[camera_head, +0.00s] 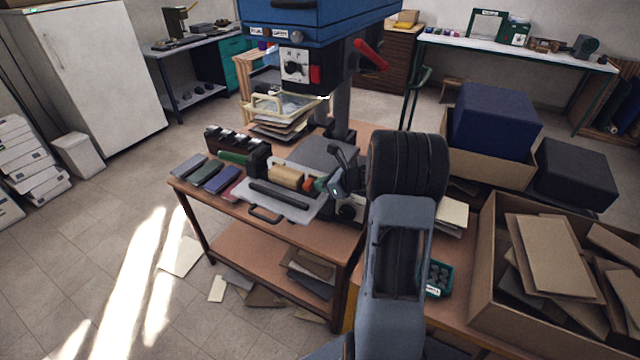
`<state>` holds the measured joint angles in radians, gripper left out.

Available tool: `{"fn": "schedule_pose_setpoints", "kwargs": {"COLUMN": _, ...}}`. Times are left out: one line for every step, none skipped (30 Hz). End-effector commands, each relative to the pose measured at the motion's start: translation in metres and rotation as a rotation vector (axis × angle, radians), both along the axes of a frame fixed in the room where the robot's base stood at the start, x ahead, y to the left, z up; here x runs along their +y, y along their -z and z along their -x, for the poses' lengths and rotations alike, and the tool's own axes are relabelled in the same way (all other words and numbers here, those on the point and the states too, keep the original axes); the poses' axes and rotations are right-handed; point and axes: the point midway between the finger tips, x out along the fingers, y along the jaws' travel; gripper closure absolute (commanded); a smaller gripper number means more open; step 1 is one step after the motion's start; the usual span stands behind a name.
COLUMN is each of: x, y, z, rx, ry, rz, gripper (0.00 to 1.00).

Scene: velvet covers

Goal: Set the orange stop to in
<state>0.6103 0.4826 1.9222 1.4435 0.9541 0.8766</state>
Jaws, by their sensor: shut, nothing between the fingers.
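A small orange piece (309,185), which looks like the orange stop, sits at the right end of a tan roll or block (286,175) on the wooden table. My gripper (326,187) is shut and empty. Its tips point left and lie right beside the orange piece; I cannot tell if they touch it. My arm comes in from the lower right and ends over the table's right side. The stop's exact position is too small to read, and its right side is partly hidden by the gripper.
A grey plate with a dark bar (280,195) lies in front of the roll. Dark velvet pieces (221,179) lie at the left. A blue machine (310,22) with a red lever (370,55) stands behind. A cardboard box (480,290) is at the right.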

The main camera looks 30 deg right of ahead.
Motion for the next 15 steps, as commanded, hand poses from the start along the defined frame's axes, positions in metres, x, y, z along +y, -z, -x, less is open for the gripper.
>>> {"fn": "schedule_pose_setpoints", "kwargs": {"x": -0.006, "y": -0.001, "z": 0.005, "rx": 0.000, "ry": 0.004, "rz": 0.000, "gripper": 1.00}}
{"fn": "schedule_pose_setpoints", "kwargs": {"x": -0.009, "y": -0.001, "z": 0.009, "rx": 0.001, "ry": 0.004, "rz": 0.000, "gripper": 1.00}}
{"fn": "schedule_pose_setpoints", "kwargs": {"x": -0.012, "y": -0.001, "z": 0.013, "rx": 0.001, "ry": 0.002, "rz": -0.001, "gripper": 1.00}}
{"fn": "schedule_pose_setpoints", "kwargs": {"x": -0.015, "y": -0.004, "z": 0.017, "rx": -0.002, "ry": 0.000, "rz": 0.001, "gripper": 1.00}}
{"fn": "schedule_pose_setpoints", "kwargs": {"x": -0.019, "y": -0.007, "z": 0.022, "rx": -0.002, "ry": 0.001, "rz": 0.002, "gripper": 1.00}}
{"fn": "schedule_pose_setpoints", "kwargs": {"x": -0.023, "y": -0.012, "z": 0.028, "rx": -0.002, "ry": 0.000, "rz": 0.003, "gripper": 1.00}}
{"fn": "schedule_pose_setpoints", "kwargs": {"x": -0.026, "y": -0.015, "z": 0.033, "rx": -0.001, "ry": 0.002, "rz": 0.002, "gripper": 1.00}}
{"fn": "schedule_pose_setpoints", "kwargs": {"x": -0.030, "y": -0.018, "z": 0.038, "rx": -0.002, "ry": 0.004, "rz": 0.003, "gripper": 1.00}}
{"fn": "schedule_pose_setpoints", "kwargs": {"x": -0.036, "y": -0.022, "z": 0.044, "rx": -0.001, "ry": 0.007, "rz": 0.002, "gripper": 1.00}}
{"fn": "schedule_pose_setpoints", "kwargs": {"x": -0.039, "y": -0.025, "z": 0.049, "rx": -0.001, "ry": 0.007, "rz": 0.001, "gripper": 1.00}}
{"fn": "schedule_pose_setpoints", "kwargs": {"x": -0.042, "y": -0.028, "z": 0.053, "rx": 0.000, "ry": 0.009, "rz": 0.002, "gripper": 1.00}}
{"fn": "schedule_pose_setpoints", "kwargs": {"x": -0.046, "y": -0.031, "z": 0.058, "rx": 0.000, "ry": 0.011, "rz": 0.002, "gripper": 1.00}}
{"fn": "schedule_pose_setpoints", "kwargs": {"x": -0.049, "y": -0.033, "z": 0.062, "rx": 0.000, "ry": 0.011, "rz": 0.001, "gripper": 1.00}}
{"fn": "schedule_pose_setpoints", "kwargs": {"x": -0.051, "y": -0.036, "z": 0.065, "rx": 0.000, "ry": 0.011, "rz": 0.002, "gripper": 1.00}}
{"fn": "schedule_pose_setpoints", "kwargs": {"x": -0.054, "y": -0.038, "z": 0.069, "rx": 0.000, "ry": 0.011, "rz": 0.002, "gripper": 1.00}}
